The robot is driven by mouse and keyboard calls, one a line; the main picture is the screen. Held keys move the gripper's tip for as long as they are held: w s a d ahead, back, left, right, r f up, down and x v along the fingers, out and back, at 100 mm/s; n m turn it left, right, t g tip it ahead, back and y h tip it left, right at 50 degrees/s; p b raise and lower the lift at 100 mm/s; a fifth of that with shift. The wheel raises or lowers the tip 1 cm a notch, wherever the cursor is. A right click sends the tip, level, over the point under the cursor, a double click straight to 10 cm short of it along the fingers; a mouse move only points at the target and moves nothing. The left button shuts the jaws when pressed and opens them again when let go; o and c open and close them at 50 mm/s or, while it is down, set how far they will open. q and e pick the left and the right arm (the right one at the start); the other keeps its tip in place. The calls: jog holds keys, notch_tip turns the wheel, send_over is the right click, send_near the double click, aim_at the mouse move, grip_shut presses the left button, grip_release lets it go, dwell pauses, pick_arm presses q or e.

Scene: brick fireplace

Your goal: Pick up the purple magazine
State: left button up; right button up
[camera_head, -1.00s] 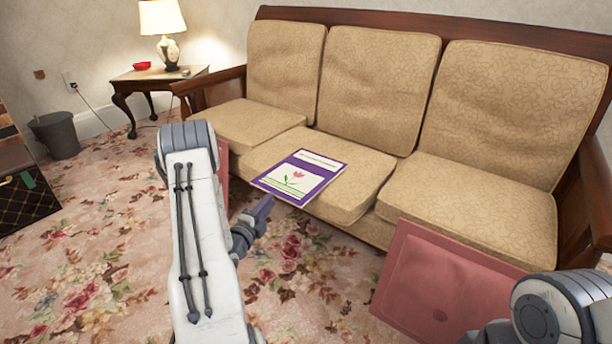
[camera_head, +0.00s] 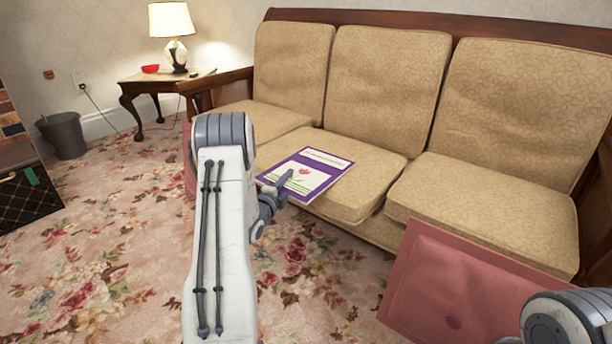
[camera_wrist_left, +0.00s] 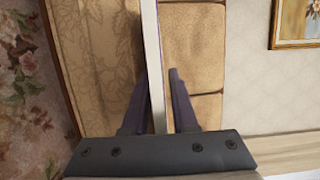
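The purple magazine (camera_head: 318,161), with a white panel and a pink tulip on its cover, lies flat on the sofa's middle seat cushion, near the front edge. My left gripper (camera_head: 286,180) is at its front left edge, and a finger covers part of the cover in the head view. In the left wrist view the magazine (camera_wrist_left: 152,60) shows edge-on as a pale strip between the two fingers (camera_wrist_left: 158,100). The fingers are open, one on each side, with a gap clearest on the right. Whether they touch it is unclear. My right gripper is out of view.
The tan sofa (camera_head: 480,190) has a wooden frame. A pink padded panel (camera_head: 450,285) stands before it at the right, and part of another shows behind my left arm. A side table (camera_head: 140,80) and a bin (camera_head: 65,138) are at the left. Floral carpet is open in front.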

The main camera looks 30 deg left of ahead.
pick_arm(q)
grip_shut()
dwell(1.4)
